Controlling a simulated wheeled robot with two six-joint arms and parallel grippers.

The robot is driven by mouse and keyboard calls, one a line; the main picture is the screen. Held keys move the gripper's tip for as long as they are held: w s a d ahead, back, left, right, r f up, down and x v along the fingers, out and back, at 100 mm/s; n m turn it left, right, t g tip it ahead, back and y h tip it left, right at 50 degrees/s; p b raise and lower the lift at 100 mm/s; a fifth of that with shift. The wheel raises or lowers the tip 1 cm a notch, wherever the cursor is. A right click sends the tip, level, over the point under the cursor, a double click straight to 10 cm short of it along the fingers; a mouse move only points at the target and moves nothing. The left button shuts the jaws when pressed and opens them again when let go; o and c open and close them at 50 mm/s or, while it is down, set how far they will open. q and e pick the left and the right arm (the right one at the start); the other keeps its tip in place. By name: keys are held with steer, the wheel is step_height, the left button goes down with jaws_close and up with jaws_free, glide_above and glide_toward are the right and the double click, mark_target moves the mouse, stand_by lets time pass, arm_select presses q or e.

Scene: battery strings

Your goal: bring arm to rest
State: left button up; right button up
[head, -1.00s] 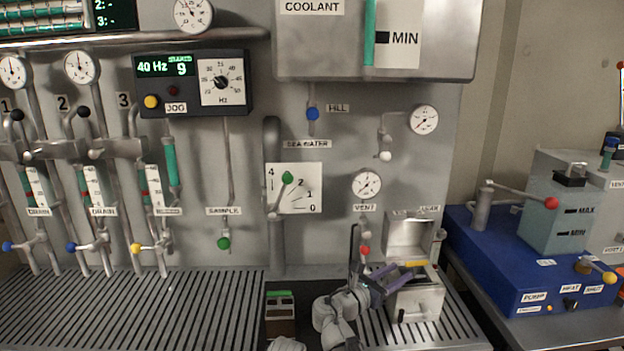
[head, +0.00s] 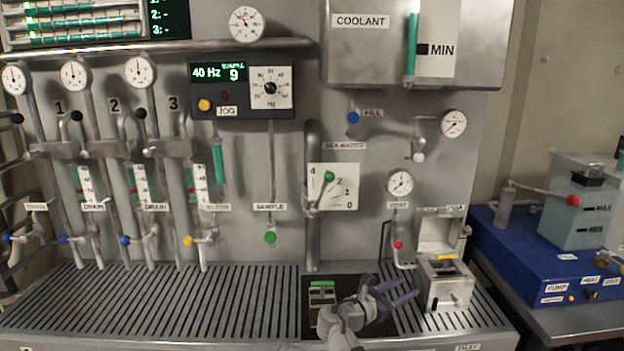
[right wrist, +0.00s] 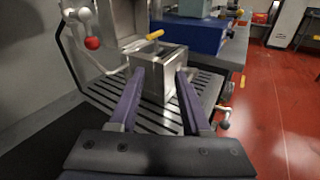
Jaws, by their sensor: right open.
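My right gripper (head: 398,290) is open and empty above the grated tray, to the left of a small metal box. Its arm (head: 345,318) comes up from the bottom edge of the head view. In the right wrist view the two purple fingers (right wrist: 158,85) stand apart, with the metal box (right wrist: 165,70) beyond them. My left gripper is not in the head view.
The open-lidded metal box (head: 446,284) with a yellow strip stands at the right of the slatted tray (head: 160,305). A small green-topped block (head: 321,297) stands beside my arm. A red-knobbed valve (head: 398,244) hangs behind. A blue unit (head: 540,262) stands at the right.

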steer(key=s+a+f+m+g+y+p, duration=0.55)
steer(key=s+f+m, duration=0.25)
steer(key=s+m, duration=0.25)
steer(key=s+a+f+m+g+y+p, duration=0.2)
steer(key=s+a+m+g+y+p, duration=0.2)
steer(key=s+a+m+y, duration=0.3)
steer(key=s+a+m, duration=0.2)
steer(key=s+a, duration=0.2)
steer(key=s, duration=0.1)
steer(key=shift+f, duration=0.15)
steer(key=shift+y, duration=0.25)
steer(key=shift+c, duration=0.3)
